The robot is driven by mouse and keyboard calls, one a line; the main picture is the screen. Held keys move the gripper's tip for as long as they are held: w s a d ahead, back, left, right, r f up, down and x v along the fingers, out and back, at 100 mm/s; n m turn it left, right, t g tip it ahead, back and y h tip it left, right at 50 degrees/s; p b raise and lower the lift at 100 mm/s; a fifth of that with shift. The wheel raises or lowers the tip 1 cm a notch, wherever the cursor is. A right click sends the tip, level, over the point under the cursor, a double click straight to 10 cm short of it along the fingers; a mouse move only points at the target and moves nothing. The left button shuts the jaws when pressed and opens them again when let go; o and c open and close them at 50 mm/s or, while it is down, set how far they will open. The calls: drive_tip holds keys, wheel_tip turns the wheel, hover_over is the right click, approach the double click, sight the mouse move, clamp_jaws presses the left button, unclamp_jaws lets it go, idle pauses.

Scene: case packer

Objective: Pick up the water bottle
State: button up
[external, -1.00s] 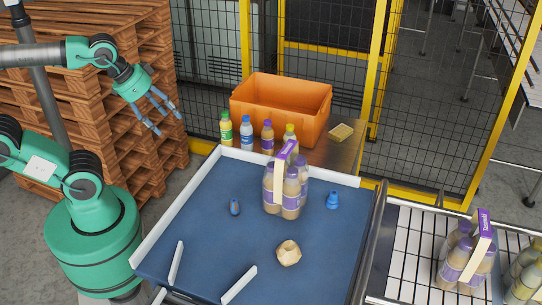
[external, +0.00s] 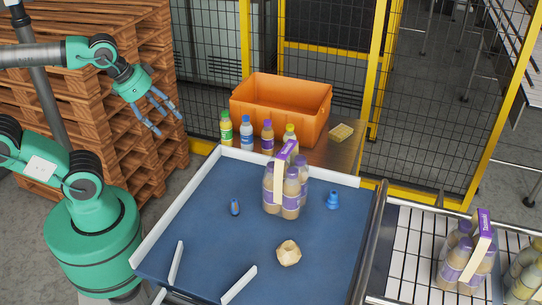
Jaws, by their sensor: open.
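The water bottle (external: 246,132), clear with a blue cap and blue-white label, stands upright in a row of bottles in front of the orange crate. It is between a green-capped bottle (external: 227,129) on its left and a purple-capped bottle (external: 267,137) on its right. My gripper (external: 169,127) is open and empty, in the air to the left of the row, in front of the wooden pallets. It is well apart from the water bottle.
The orange crate (external: 285,120) stands behind the row, with a yellow-capped bottle (external: 289,133) and a yellow sponge-like block (external: 341,132) nearby. The blue table (external: 200,235) has a raised white rim and holds a bottle pack (external: 291,190) and small items. Wooden pallets (external: 120,130) rise behind my arm.

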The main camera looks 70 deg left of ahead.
idle(0.3)
drive_tip(key=n+g+p, duration=0.4)
drive_tip(key=n+p, duration=0.1)
drive_tip(key=n, duration=0.1)
hover_over(245, 116)
drive_tip(key=s+d, duration=0.6)
drive_tip(key=d, duration=0.1)
wheel_tip(245, 116, down, 9)
drive_tip(key=shift+n+g, duration=0.8)
drive_tip(key=w+a+f, duration=0.2)
drive_tip(key=f, duration=0.1)
drive_tip(key=w+a+f+p, duration=0.1)
drive_tip(key=a+f, duration=0.1)
drive_tip(key=f, duration=0.1)
drive_tip(key=w+a+f+p, duration=0.1)
drive_tip(key=w+a+f, duration=0.1)
drive_tip(key=f, duration=0.1)
drive_tip(key=shift+w+a+f, duration=0.25)
drive_tip(key=shift+w+f, duration=0.05)
drive_tip(key=shift+w, duration=0.05)
drive_tip(key=shift+w+a+f, duration=0.1)
drive_tip(key=shift+a+f, duration=0.1)
drive_tip(key=shift+f, duration=0.25)
drive_tip(key=shift+f, duration=0.1)
